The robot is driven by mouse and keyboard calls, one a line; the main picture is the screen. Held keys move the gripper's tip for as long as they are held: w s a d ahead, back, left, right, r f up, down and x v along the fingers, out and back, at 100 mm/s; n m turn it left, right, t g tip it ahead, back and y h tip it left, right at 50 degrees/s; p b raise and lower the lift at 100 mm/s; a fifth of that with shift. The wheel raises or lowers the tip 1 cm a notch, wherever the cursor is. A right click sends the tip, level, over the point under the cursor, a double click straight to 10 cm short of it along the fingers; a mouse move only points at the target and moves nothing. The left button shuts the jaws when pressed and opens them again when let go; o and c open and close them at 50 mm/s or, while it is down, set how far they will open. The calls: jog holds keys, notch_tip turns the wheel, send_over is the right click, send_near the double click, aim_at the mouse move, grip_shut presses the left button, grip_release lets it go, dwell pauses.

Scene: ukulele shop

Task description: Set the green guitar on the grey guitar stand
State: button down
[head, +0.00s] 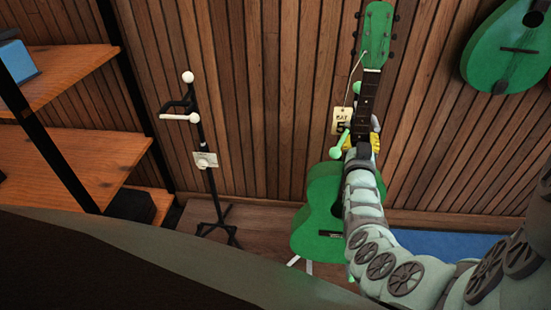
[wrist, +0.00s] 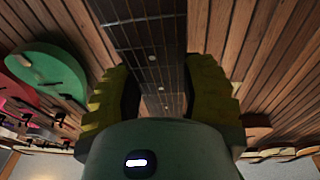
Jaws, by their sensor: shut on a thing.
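The green guitar (head: 325,208) is upright, headstock up, in front of the wood wall. My gripper (head: 364,143) has its yellow fingers around the guitar's dark neck. In the wrist view the fretted neck (wrist: 152,45) runs between the two finger pads of my gripper (wrist: 160,92). A stand with pale green tips (head: 338,152) and light feet shows partly behind the guitar; whether the guitar rests on it is unclear. A dark stand with white tips (head: 203,150) and a small tag stands empty to the left. I cannot tell which stand is called grey.
Wooden shelves (head: 85,155) with a black frame are at the far left. A price tag (head: 342,121) hangs beside the neck. Another green instrument (head: 510,47) hangs on the wall at the right. A blue mat (head: 440,243) lies on the floor at the right.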

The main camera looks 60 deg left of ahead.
jog(key=shift+w+a+f+b, duration=0.1)
jog(key=shift+a+f+b, duration=0.05)
jog(key=shift+f+b, duration=1.5)
jog(key=c, duration=0.9)
grip_release()
jog(key=o, duration=0.3)
jog(key=shift+w, duration=0.1)
jog(key=shift+o, duration=0.9)
jog(key=shift+f, duration=0.2)
jog(key=shift+f, duration=0.1)
